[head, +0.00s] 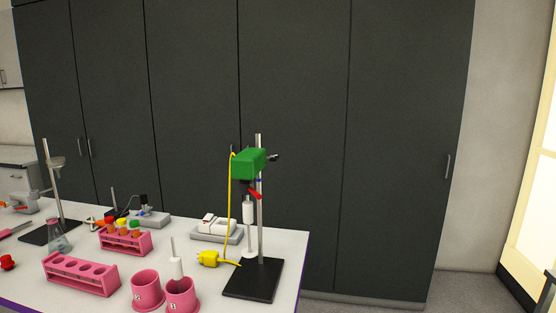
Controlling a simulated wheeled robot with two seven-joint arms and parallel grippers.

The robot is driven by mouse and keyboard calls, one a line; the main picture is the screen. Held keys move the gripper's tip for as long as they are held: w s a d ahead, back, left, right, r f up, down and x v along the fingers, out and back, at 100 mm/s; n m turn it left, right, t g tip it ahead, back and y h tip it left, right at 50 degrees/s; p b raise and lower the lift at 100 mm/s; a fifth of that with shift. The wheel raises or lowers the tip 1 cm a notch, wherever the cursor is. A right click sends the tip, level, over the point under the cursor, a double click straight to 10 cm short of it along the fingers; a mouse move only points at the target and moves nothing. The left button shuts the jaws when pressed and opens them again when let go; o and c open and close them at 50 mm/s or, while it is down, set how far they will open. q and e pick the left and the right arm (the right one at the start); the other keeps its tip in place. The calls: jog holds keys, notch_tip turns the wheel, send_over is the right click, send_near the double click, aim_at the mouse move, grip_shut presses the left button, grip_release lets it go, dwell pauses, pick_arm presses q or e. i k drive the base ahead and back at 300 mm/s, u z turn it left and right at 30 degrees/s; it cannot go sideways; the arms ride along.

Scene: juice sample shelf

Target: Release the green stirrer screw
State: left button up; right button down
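The green stirrer (248,163) is a box mounted high on the metal rod (261,225) of a stand with a black base plate (254,279). A small dark and grey screw or knob (272,157) sticks out at its right side by the rod; I cannot tell whether it is tight. A red piece (254,194) sits below the stirrer, and a white cylinder (249,211) is below it. A yellow cable (230,190) runs from the stirrer down to a yellow plug (209,259) on the table. Neither of my grippers is in view.
The white table (205,285) holds a pink tube rack (82,275), another rack with capped tubes (124,242), two pink cups (147,291), a flask (58,237) and a second stand (50,180). Dark cabinets (295,90) stand behind. The floor right of the table is clear.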

aim_at(273, 158)
jog(key=z, duration=0.1)
jog(key=i, duration=0.9)
jog(key=u, duration=0.35)
